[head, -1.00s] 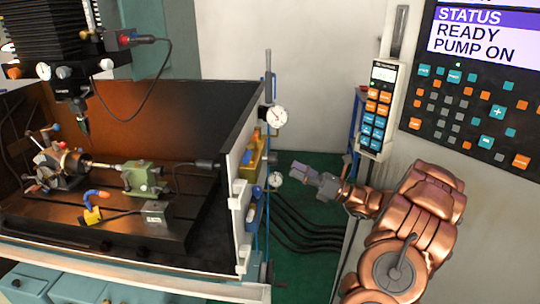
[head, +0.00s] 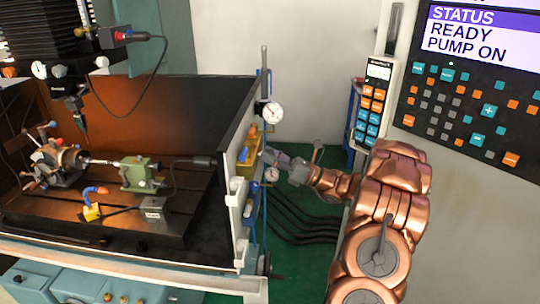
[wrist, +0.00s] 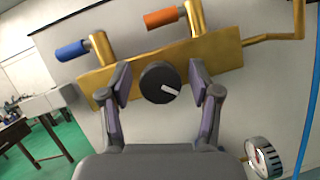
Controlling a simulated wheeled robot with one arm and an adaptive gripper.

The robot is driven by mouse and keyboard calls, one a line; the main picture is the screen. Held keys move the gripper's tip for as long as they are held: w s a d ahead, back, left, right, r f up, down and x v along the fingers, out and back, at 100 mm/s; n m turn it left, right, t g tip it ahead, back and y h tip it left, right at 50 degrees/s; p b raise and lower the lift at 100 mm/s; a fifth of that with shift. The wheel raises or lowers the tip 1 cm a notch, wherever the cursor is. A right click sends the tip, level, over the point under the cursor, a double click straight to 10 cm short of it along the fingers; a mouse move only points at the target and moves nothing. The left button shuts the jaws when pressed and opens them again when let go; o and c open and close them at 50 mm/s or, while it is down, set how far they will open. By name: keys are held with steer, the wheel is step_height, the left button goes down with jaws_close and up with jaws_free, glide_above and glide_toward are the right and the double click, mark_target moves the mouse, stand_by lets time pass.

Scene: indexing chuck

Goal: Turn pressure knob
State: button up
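The pressure knob (wrist: 160,83) is a round dark knob with a white pointer mark, on the front of a brass manifold block (wrist: 218,55) in the wrist view. Its pointer runs toward the lower right. My gripper (wrist: 158,84) is open, with one finger on each side of the knob and a visible gap on both sides. In the head view my gripper (head: 270,157) is close to the yellow manifold block (head: 247,164) on the machine's right side panel. The knob itself cannot be made out in the head view.
A blue-handled lever (wrist: 72,50) and an orange-handled lever (wrist: 161,18) stand above the knob. A pressure gauge (wrist: 262,157) is at the lower right. In the head view, another gauge (head: 271,113) sits above the block, and black hoses (head: 300,217) hang below.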

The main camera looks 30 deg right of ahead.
steer(key=c, duration=1.1)
steer(key=shift+o, duration=0.2)
steer(key=shift+n+g+y+b, duration=0.7)
steer(key=shift+n+y+b, duration=0.15)
steer(key=shift+n, duration=0.95)
steer(key=o, duration=1.2)
steer(key=shift+c, duration=0.2)
steer(key=shift+s, duration=0.1)
steer(key=v, duration=0.7)
